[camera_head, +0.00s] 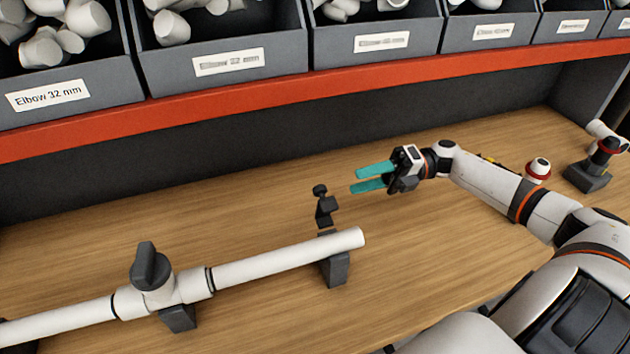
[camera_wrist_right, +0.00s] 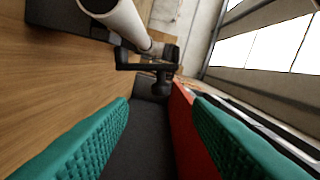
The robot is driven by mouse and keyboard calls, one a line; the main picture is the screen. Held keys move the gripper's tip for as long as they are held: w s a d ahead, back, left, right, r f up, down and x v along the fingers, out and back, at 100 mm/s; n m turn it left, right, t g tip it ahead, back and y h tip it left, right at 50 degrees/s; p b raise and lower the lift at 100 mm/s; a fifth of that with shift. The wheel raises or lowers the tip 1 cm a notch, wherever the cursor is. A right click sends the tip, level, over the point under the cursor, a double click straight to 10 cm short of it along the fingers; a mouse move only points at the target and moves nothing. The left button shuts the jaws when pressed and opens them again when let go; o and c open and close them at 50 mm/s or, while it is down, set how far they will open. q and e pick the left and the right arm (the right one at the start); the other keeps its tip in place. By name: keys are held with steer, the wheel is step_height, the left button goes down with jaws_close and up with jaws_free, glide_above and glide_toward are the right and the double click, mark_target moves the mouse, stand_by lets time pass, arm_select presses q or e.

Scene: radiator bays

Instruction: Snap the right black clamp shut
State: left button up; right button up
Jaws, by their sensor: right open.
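The right black clamp (camera_head: 335,270) stands on the bench under the right end of the white pipe (camera_head: 290,260). Its top part (camera_head: 325,208) with a knob stands raised behind the pipe, so the clamp is open. My right gripper (camera_head: 355,179), with two teal fingers, is open and empty. It hovers just right of and behind the raised part, apart from it. In the right wrist view the raised part (camera_wrist_right: 150,68) and the pipe (camera_wrist_right: 122,20) show ahead, beyond the spread fingers. My left gripper is not in view.
A valve with a black handle (camera_head: 150,268) joins the pipe at left, above another black support (camera_head: 179,317). Grey bins (camera_head: 225,62) of white fittings stand above a red shelf edge (camera_head: 240,101) at the back. A black block (camera_head: 587,177) stands at far right. Bench (camera_head: 420,265) in front is clear.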

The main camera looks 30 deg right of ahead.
mark_target(320, 192)
steer(key=p+x, duration=0.4)
steer(key=x, duration=0.6)
steer(key=shift+r, duration=0.15)
steer(key=shift+w, duration=0.1)
jaws_close()
